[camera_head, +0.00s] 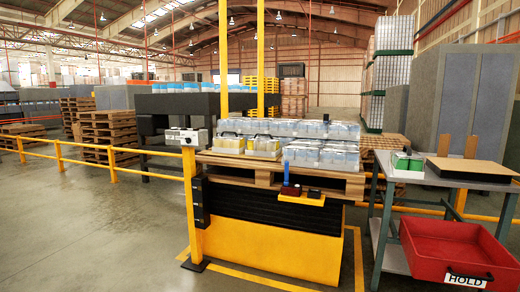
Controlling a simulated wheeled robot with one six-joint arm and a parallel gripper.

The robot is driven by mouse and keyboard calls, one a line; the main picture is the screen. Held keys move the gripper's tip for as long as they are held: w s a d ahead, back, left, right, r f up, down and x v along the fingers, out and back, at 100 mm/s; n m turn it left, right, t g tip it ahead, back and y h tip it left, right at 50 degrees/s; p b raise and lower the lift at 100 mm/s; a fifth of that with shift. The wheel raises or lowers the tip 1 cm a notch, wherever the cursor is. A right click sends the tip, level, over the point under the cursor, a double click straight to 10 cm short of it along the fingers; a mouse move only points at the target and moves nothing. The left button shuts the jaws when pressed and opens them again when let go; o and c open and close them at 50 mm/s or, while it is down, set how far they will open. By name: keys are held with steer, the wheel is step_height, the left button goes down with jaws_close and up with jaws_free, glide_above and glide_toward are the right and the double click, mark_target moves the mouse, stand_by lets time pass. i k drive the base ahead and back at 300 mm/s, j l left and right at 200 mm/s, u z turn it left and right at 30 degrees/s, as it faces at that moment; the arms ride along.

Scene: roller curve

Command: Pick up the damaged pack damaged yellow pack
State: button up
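Two packs with yellow in them sit at the left of a pallet (235,178): a left yellow pack (231,145) and a right yellow pack (264,147). A red bin (440,252) with a HOLD label stands at the lower right. My gripper is not in view, so its state does not show.
The pallet rests on a black and yellow lift (265,240). A yellow post (193,205) and rail bound its left side. A small shelf (301,198) holds a blue device. A bench (470,182) stands right. The floor (90,225) at left is clear.

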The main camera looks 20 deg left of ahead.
mark_target(263, 147)
steer(key=i+j+u, duration=0.15)
steer(key=u, duration=0.2)
steer(key=i+u, duration=0.85)
steer(key=i, duration=1.1)
